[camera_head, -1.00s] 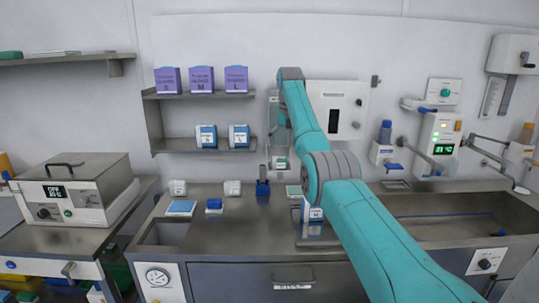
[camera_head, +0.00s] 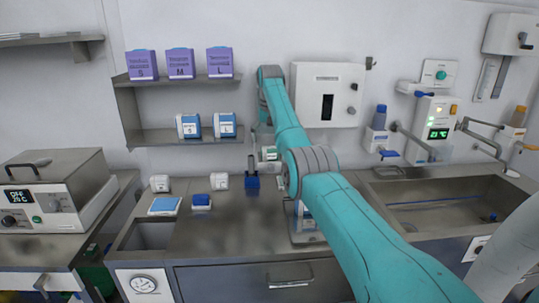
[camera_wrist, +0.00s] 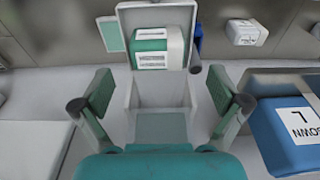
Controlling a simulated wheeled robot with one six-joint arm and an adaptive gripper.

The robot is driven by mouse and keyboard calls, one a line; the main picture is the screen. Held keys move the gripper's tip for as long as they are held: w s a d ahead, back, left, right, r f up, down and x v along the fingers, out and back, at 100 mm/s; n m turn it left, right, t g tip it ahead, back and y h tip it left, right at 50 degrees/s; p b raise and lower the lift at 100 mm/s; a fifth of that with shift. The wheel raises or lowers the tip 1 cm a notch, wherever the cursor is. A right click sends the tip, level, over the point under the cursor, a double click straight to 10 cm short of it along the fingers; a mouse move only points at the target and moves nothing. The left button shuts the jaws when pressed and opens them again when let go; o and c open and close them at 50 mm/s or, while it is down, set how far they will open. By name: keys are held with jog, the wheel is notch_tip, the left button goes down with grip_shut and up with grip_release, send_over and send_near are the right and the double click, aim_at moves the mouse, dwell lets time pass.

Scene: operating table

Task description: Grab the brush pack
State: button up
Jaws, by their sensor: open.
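A green and white pack (camera_wrist: 160,50), which looks like the brush pack, sits in the mouth of a white wall holder (camera_wrist: 124,15) in the wrist view. Its label is too small to read. My gripper (camera_wrist: 162,92) is open and empty, with one finger to the left and one to the right, below the pack in the picture. Neither finger touches it. In the head view the holder and pack (camera_head: 269,154) are small and partly hidden by my arm, and my fingers cannot be made out there.
A blue gown pack marked L (camera_wrist: 295,132) lies near my right finger in the wrist view. A blue object (camera_wrist: 196,38) stands beside the pack. In the head view, shelves (camera_head: 190,136) with purple and blue boxes are left of my arm, a sink (camera_head: 440,200) right.

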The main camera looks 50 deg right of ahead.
aim_at(270, 148)
jog(key=f, duration=0.5)
jog(key=shift+w+d, duration=0.15)
jog(key=shift+d, duration=0.2)
jog(key=shift+r, duration=0.1)
jog(key=c, duration=1.1)
